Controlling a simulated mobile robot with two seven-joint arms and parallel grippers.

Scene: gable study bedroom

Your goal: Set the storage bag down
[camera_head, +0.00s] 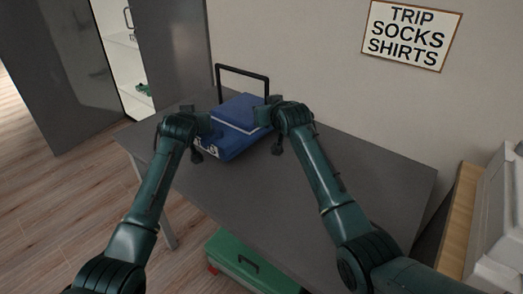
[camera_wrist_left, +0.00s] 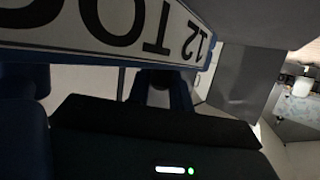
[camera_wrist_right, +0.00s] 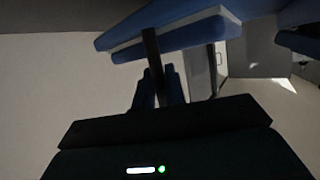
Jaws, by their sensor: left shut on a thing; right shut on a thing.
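In the left wrist view the bag's white lettered label (camera_wrist_left: 110,25) is close above the gripper. In the right wrist view its blue edge (camera_wrist_right: 165,35) shows.
A black upright handle frame (camera_head: 243,71) stands behind the bag. A green case (camera_head: 250,268) is below the table's front edge. A grey-doored cabinet (camera_head: 172,50) stands at the back left. A white container (camera_head: 500,225) is at the right. The table's right half is clear.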

